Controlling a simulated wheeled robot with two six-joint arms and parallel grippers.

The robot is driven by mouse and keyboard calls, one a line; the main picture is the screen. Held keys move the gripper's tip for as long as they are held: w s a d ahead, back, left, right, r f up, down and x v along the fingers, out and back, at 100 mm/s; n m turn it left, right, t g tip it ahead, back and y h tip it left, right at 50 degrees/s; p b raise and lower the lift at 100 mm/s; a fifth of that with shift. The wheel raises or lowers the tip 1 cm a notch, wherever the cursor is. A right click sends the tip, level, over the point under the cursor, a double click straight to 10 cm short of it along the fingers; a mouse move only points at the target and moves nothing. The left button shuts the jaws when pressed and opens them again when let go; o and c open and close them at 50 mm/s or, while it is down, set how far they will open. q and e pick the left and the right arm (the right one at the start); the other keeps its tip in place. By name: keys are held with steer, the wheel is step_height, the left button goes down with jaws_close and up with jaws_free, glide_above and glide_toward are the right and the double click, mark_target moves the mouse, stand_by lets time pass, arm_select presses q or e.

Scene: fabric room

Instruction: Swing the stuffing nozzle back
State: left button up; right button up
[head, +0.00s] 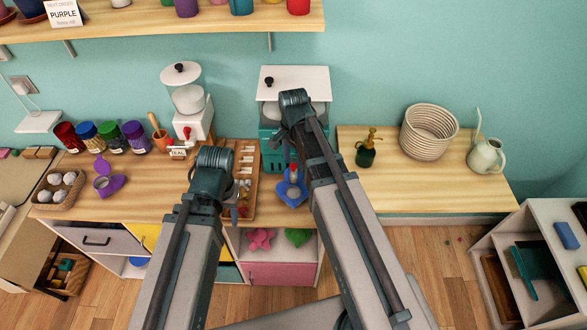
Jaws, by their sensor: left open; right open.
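The stuffing machine is a box with a white lid (294,80) and a teal body (268,148), standing against the wall at the middle of the counter. My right arm covers much of its front, and I cannot make out the nozzle or how it is turned. A blue flat shape (291,194) with a small red-tipped part above it sits in front of the machine. My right gripper (289,163) is open just above the blue shape; I cannot tell if it touches anything. My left gripper (237,212) is open, partly hidden behind its arm, near the wooden tray's front end.
A wooden tray (249,186) with small parts lies left of the machine. A white dispenser (190,118), several colored jars (110,138) and a basket of pale balls (60,188) stand further left. At right are a green sprayer (366,150), coiled basket (428,134) and watering can (486,155).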

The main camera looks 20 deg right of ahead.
steer(key=shift+f, duration=0.5)
steer(key=shift+r, duration=0.1)
steer(key=shift+c, duration=0.3)
jaws_close()
stand_by(0.7)
